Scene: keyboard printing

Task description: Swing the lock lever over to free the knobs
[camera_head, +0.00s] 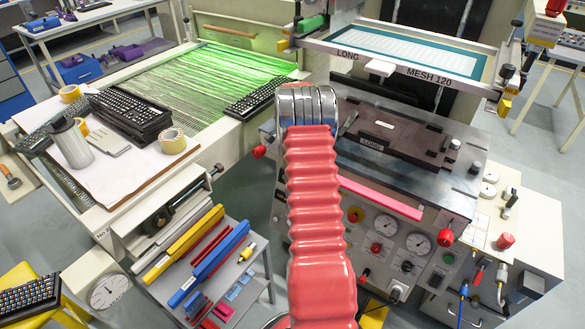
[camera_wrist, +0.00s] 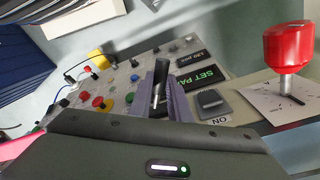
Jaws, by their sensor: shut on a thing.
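In the wrist view my gripper (camera_wrist: 164,92) is shut on a black lever (camera_wrist: 160,76), which stands up between its two grey-purple fingers. I take this to be the lock lever; its foot is hidden by the fingers. Around it is a grey control panel (camera_wrist: 128,82) with several small knobs and buttons, such as a red button (camera_wrist: 98,102) and a yellow button (camera_wrist: 108,107). A black label reading "SET PA" (camera_wrist: 203,77) lies just right of the lever. In the head view my gripper is hidden behind my arm's red sleeve.
A big red knob (camera_wrist: 288,48) on a metal stem stands right of the gripper.

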